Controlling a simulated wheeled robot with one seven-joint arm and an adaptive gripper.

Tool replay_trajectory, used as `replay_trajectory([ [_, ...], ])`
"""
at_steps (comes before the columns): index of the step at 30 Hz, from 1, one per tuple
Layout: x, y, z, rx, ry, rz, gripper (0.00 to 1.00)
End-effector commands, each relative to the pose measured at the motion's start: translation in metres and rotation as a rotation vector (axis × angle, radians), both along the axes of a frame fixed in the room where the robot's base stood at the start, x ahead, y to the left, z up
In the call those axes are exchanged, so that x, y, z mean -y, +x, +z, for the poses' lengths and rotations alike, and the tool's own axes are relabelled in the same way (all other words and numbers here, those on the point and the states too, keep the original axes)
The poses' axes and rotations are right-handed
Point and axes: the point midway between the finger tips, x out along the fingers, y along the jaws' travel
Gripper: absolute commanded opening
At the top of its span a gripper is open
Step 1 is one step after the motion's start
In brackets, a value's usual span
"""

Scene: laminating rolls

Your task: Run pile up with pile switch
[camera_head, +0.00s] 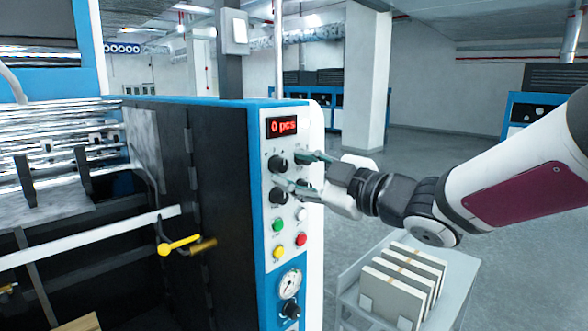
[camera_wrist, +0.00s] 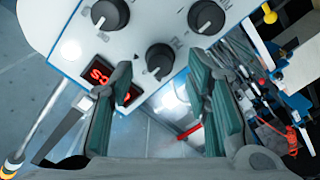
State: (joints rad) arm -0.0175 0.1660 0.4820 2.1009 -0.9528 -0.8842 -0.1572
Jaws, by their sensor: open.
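The control panel (camera_head: 265,235) is on the blue-edged front of the machine, with several black knobs, including an upper left knob (camera_head: 277,163) and a lower left knob (camera_head: 278,196). Their labels are too small to read, so I cannot tell which is the pile switch. My gripper (camera_head: 290,170) is open at the panel, its fingers partly covering the right-hand knobs. In the wrist view, one black knob (camera_wrist: 160,58) shows between the spread green fingertips, with no visible grip. Two other knobs (camera_wrist: 110,15) (camera_wrist: 207,17) lie beyond the fingers.
A red display (camera_head: 282,126) reads 0 pcs above the knobs. Green (camera_head: 278,224), red (camera_head: 301,239) and yellow (camera_head: 278,252) buttons and a gauge (camera_head: 290,283) sit below. A cart (camera_head: 460,290) with pale boards stands under my arm. A yellow handle (camera_head: 179,245) juts out left.

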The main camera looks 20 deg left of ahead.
Motion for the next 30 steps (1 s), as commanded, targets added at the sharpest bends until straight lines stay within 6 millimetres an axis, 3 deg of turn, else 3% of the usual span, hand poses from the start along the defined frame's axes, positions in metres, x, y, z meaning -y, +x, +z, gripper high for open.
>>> replay_trajectory([
  [6,0.043,-0.017,0.000,0.002,-0.001,-0.004,0.44],
  [13,0.077,-0.032,0.000,0.001,0.000,-0.003,0.44],
  [18,0.087,-0.037,0.000,0.000,0.000,0.000,0.44],
  [30,0.091,-0.035,0.000,-0.001,-0.005,-0.018,0.44],
])
